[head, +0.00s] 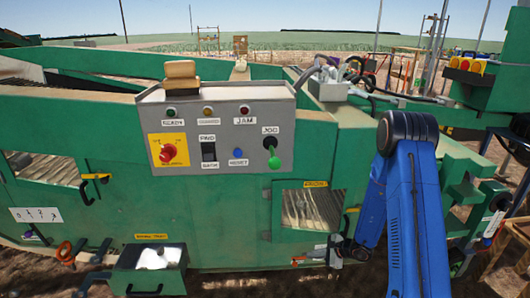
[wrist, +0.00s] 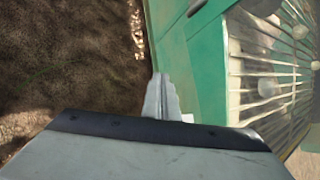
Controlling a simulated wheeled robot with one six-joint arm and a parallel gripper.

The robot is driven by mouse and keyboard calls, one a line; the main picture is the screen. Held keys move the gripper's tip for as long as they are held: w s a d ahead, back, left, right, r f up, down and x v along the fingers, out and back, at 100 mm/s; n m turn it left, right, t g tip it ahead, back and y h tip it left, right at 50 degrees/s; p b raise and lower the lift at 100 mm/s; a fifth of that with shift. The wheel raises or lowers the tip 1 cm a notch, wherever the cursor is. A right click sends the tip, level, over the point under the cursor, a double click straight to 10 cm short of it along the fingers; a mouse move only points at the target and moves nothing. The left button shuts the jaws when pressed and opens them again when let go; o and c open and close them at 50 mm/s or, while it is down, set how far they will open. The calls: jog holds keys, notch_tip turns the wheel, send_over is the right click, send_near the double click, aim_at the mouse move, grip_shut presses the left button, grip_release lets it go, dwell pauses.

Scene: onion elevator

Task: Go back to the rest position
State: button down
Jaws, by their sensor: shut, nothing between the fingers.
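My gripper (wrist: 160,96) is shut and empty in the wrist view, its two grey fingertips together. It hangs beside a green machine panel (wrist: 188,60), with brown soil (wrist: 65,55) below on the left. In the head view my blue arm (head: 405,200) is folded at the right, in front of the green machine (head: 235,220). I cannot make out the fingertips clearly there.
A grey control box (head: 225,120) has a red stop knob (head: 168,152) and a green-tipped jog lever (head: 274,158). A barred opening (wrist: 265,75) with pale round things lies right of my fingers. An open tray (head: 120,280) sticks out at lower left.

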jog(key=s+a+r+n+g, duration=0.1)
jog(key=s+a+r+n, duration=0.25)
jog(key=r, duration=0.55)
jog(key=s+a+r+n+g+y, duration=0.15)
jog(key=s+r+n, duration=0.3)
jog(key=r, duration=0.55)
jog(key=s+a+r+n+g+h, duration=0.1)
jog(key=s+a+r+n, duration=0.3)
jog(key=r, duration=0.5)
jog(key=s+d+r+n+h, duration=0.2)
jog(key=s+d+r, duration=0.2)
jog(key=s, duration=0.5)
jog(key=s+d+r+n+t+h, duration=0.1)
jog(key=s+d+r+n+h, duration=0.2)
jog(key=s, duration=0.6)
jog(key=s+d+r+n+t+h, duration=0.1)
jog(key=s+d+r+n+h, duration=0.1)
jog(key=s+r, duration=0.5)
jog(key=s+d+h, duration=0.1)
jog(key=s+d, duration=0.1)
jog(key=shift+s+d+r+n, duration=0.3)
jog(key=shift+d+r, duration=0.05)
jog(key=shift+d, duration=0.05)
